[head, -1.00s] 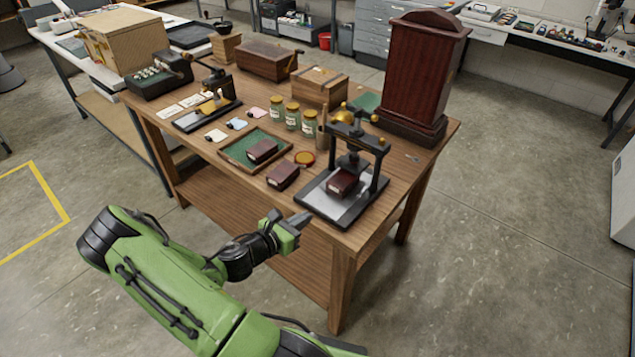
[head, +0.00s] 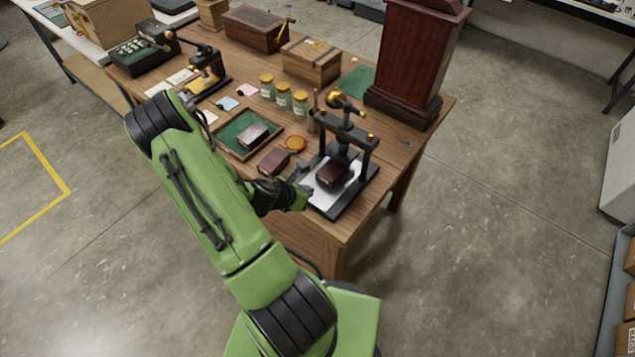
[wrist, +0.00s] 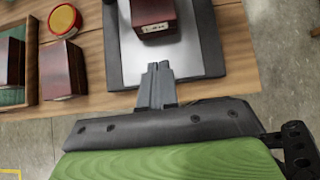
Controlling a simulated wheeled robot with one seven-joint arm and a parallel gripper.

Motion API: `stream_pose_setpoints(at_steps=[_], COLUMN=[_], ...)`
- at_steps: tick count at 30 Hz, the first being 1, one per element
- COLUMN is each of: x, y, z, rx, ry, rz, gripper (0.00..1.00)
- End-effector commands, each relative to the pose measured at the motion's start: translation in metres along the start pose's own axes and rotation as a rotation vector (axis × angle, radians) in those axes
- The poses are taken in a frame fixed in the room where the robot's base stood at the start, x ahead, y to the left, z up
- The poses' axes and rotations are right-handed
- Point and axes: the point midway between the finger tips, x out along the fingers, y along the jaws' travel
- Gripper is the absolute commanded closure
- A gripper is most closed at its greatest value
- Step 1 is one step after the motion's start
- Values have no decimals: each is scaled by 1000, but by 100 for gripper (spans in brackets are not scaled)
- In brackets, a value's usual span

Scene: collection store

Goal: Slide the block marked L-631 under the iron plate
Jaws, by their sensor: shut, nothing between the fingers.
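A dark red block (head: 331,174) sits on the pale bed of the small black screw press (head: 362,184). It also shows in the wrist view (wrist: 150,8), with a pale label on its near side too small to read. The dark iron plate (head: 341,156) hangs above and close behind the block in the head view; I cannot tell how far the block lies under it. My gripper (wrist: 159,68) is shut and empty. Its fingertips point at the block from the bed's near edge, with a strip of bare bed between. In the head view my gripper (head: 303,188) is beside the press.
Another dark red block (head: 274,160) stands on the table left of the press. A further block (head: 252,134) lies in the green-lined tray (head: 236,151). A round red and yellow tin (head: 295,143), several jars (head: 283,95) and a tall wooden case (head: 405,60) stand nearby.

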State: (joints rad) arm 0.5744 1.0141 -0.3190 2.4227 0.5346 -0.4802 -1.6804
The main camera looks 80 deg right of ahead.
Motion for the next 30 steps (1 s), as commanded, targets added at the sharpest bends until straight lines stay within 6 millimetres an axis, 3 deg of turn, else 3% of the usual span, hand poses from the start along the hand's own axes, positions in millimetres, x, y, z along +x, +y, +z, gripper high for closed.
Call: stream_pose_setpoints(at_steps=[3,7,22,30], x=[24,36,47,79], y=[-1,0,0,-1], z=[6,22,32,67], rx=[6,5,2,4], ry=[-2,-2,-2,-2], rz=[-2,-1,-1,-3], gripper=[100,100,100,100])
